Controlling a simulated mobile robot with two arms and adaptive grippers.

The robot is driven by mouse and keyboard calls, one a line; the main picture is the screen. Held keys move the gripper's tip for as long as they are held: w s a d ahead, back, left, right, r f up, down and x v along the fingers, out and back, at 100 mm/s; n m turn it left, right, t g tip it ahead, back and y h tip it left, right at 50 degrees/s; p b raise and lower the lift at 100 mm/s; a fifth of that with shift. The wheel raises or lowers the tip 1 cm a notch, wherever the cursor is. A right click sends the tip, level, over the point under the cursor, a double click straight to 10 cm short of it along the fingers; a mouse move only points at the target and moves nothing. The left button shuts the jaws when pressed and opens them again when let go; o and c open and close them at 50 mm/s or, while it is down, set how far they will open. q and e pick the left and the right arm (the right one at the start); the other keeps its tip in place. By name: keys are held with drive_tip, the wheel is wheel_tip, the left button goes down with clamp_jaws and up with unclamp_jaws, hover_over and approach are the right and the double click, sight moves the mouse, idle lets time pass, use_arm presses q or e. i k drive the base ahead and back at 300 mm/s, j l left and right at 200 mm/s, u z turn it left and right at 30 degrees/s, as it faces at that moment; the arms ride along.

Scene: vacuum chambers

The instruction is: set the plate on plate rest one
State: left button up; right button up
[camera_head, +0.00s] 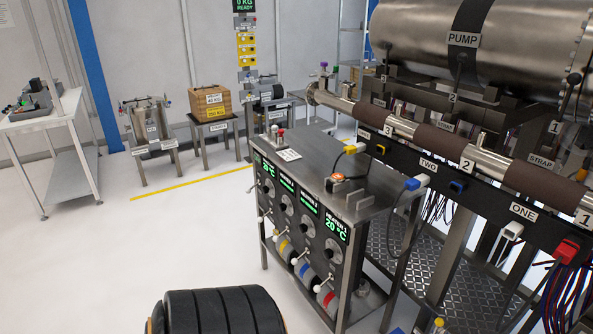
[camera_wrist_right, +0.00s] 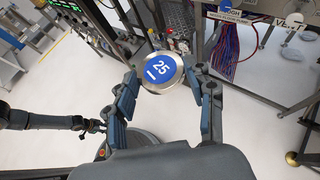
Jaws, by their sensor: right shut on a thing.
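Neither gripper shows in the head view. A label reading ONE (camera_head: 523,211) is on the dark rail at the right of the head view. I cannot pick out a plate rest marked one.
A heater cart (camera_head: 315,200) with dials and levers stands mid-picture. A large pump cylinder (camera_head: 425,35) and a pipe with brown wraps (camera_head: 440,140) are at the right, with hanging cables (camera_head: 570,290) below. A white table (camera_head: 50,130) is far left. The floor at left is clear.

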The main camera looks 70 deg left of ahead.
sight(361, 195)
drive_tip(key=j+u, duration=0.1)
drive_tip(key=u, duration=0.4)
drive_tip(key=j+u, duration=0.1)
drive_tip(key=u, duration=0.4)
drive_tip(key=i+j+u, duration=0.1)
drive_tip(key=u, duration=0.35)
drive_tip(key=i+u, duration=0.1)
drive_tip(key=u, duration=0.4)
drive_tip(key=i+j+u, duration=0.1)
drive_tip(key=i, duration=0.25)
drive_tip(key=j, duration=0.1)
